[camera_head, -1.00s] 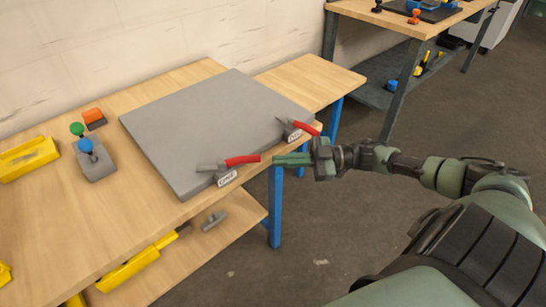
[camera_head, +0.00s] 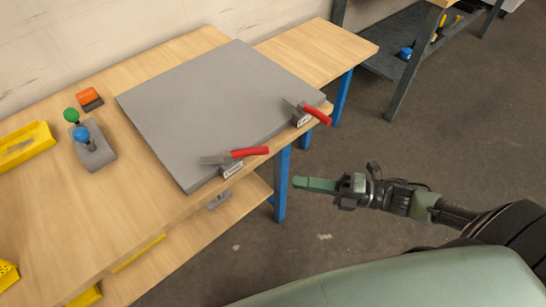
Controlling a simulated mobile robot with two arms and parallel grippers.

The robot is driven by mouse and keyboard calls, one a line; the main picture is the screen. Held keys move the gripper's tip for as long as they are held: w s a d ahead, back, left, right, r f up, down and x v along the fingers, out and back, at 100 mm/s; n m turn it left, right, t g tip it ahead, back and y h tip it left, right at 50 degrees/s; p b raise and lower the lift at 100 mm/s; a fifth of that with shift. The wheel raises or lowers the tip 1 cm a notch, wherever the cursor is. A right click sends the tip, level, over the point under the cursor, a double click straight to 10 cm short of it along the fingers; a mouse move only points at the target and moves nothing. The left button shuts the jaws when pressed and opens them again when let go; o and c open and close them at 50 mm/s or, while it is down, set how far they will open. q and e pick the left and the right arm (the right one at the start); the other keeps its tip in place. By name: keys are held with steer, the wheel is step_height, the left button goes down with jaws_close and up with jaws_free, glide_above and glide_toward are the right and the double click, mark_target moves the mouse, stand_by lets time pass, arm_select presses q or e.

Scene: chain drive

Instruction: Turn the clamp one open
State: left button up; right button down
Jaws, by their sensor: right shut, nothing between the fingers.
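Two clamps with red handles sit along the front edge of a grey plate (camera_head: 215,105) on the wooden bench. The nearer clamp (camera_head: 235,157) has its handle pointing right, out past the edge, with a small white label below. The farther clamp (camera_head: 312,112) stands at the plate's right corner, its handle pointing right and down. The labels are too small to read, so I cannot tell which is clamp one. My right gripper (camera_head: 298,183) is shut and empty, off the bench's front edge, to the right of the nearer handle and apart from both clamps. My left gripper is out of view.
A grey block with a green knob (camera_head: 70,114) and a blue knob (camera_head: 81,133), an orange-topped block (camera_head: 88,96) and a yellow bin (camera_head: 25,145) stand on the left. A lower shelf lies under the bench (camera_head: 50,215). Open floor (camera_head: 400,180) lies right.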

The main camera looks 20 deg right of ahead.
mark_target(271, 148)
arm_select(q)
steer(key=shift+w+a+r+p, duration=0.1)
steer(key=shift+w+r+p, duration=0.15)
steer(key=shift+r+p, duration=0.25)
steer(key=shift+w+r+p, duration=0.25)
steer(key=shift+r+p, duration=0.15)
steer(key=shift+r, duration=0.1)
arm_select(e)
steer(key=w+a+r, duration=0.1)
steer(key=w+a, duration=0.4)
steer(key=w, duration=0.2)
steer(key=shift+w+a, duration=0.3)
steer(key=shift+w, duration=0.1)
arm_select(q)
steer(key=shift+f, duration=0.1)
